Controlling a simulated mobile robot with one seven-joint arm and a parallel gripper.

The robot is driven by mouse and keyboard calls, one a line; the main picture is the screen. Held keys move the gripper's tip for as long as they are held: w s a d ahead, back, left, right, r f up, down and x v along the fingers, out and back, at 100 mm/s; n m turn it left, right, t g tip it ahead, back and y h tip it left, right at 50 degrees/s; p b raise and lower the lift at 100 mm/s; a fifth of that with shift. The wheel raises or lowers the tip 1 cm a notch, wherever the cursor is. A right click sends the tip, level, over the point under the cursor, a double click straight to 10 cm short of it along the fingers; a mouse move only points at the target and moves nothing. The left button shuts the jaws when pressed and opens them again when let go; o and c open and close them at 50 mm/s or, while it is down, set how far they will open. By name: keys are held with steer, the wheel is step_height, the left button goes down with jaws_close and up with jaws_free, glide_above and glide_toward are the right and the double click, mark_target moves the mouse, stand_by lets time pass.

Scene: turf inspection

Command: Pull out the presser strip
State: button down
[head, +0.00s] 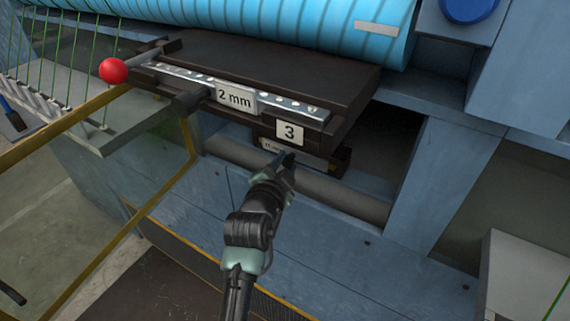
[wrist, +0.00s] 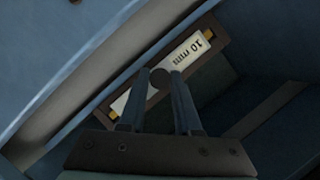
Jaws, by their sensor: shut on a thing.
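A dark strip front with a pale label reading "10 mm" (wrist: 190,50) shows tilted in the wrist view, with yellow ends. A dark round knob (wrist: 159,80) stands out from it. My gripper (wrist: 162,74) has its two fingertips closed on this knob. In the head view my gripper (head: 286,160) reaches up under the plate marked "3" (head: 289,133), at a small label mostly hidden by the fingers. Another metal strip marked "2 mm" (head: 235,96) lies along the front of the dark bed above.
A red ball knob (head: 113,71) is at the bed's left end. A grey round bar (head: 345,197) runs behind my gripper. A large blue roll (head: 300,25) is above. A yellow rail (head: 60,125) and green strands are at left. Open floor lies at lower left.

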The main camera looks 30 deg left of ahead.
steer(key=shift+s, duration=0.1)
steer(key=shift+s, duration=0.8)
steer(key=shift+s, duration=0.15)
steer(key=shift+s+d, duration=0.1)
steer(key=shift+s, duration=1.4)
steer(key=shift+s, duration=0.3)
steer(key=shift+r, duration=0.2)
